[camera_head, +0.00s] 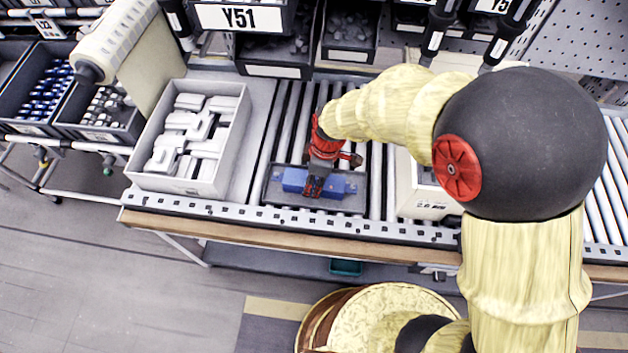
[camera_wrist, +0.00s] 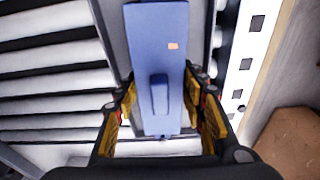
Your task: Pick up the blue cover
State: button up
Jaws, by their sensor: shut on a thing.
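The blue cover (camera_head: 293,180) is a long blue piece lying across a grey tray (camera_head: 345,208) on the roller conveyor. In the wrist view the blue cover (camera_wrist: 157,40) runs lengthwise between my fingers, with a raised bar and a small orange mark on its face. My gripper (camera_head: 314,186) is above the tray, with its fingers around the middle of the cover. In the wrist view my gripper (camera_wrist: 160,105) has its yellow-padded fingers closed on both sides of the cover. The gripper hides the cover's middle in the head view; I cannot tell whether the cover touches the tray.
A white box (camera_head: 230,150) of white parts stands left of the tray. Another white box (camera_head: 420,195) is to the right, partly behind my arm. Bins with black parts (camera_head: 348,35) sit behind. A perforated metal rail (camera_head: 300,219) edges the conveyor's front.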

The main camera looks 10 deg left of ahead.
jog(key=c, duration=0.6)
jog(key=shift+c, duration=0.3)
jog(key=shift+r, duration=0.1)
